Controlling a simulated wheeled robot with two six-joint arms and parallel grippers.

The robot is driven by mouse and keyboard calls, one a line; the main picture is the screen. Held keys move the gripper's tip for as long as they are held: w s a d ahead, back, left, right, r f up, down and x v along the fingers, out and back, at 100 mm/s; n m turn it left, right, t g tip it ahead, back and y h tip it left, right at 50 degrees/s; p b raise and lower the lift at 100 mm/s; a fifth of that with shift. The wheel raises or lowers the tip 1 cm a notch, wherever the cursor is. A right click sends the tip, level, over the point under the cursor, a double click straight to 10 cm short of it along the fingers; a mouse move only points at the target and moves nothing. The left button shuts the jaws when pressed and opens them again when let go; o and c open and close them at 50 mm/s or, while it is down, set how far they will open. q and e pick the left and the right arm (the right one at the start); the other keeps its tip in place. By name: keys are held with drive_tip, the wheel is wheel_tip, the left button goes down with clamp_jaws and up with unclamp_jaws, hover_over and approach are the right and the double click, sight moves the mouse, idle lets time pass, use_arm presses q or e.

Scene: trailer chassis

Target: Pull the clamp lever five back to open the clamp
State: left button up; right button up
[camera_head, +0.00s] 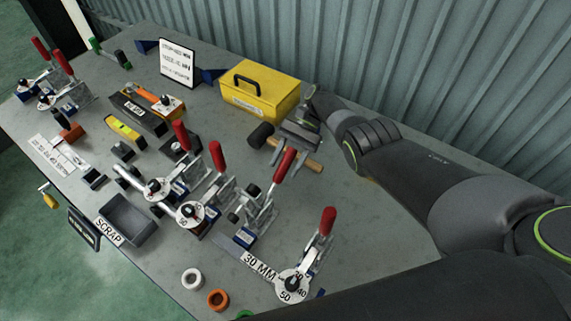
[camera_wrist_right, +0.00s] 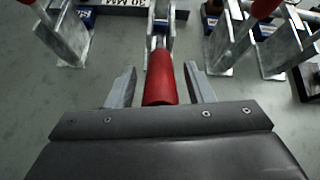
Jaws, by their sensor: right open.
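Several toggle clamps with red lever grips stand on the grey table. One red lever (camera_head: 285,165) rises from its clamp (camera_head: 258,208), tilted toward the wall side. My right gripper (camera_head: 296,135) is just beyond that lever's upper end. In the right wrist view the red lever (camera_wrist_right: 160,82) lies between the spread fingers of my right gripper (camera_wrist_right: 160,85), with a gap on each side. The gripper is open and holds nothing. I cannot read the clamp's number. My left gripper is out of view.
Neighbouring levers (camera_head: 218,157) and (camera_head: 327,221) stand on either side. A hammer (camera_head: 295,160) lies close to the gripper. A yellow toolbox (camera_head: 258,98) sits at the back by the corrugated wall. A scrap bin (camera_head: 128,218) is at the front left. The table's right part is fairly clear.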

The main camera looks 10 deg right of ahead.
drive_tip(key=b+v, duration=0.3)
drive_tip(key=v, duration=0.4)
drive_tip(key=shift+b, duration=0.4)
drive_tip(key=shift+a+f, duration=0.1)
drive_tip(key=shift+f, duration=0.05)
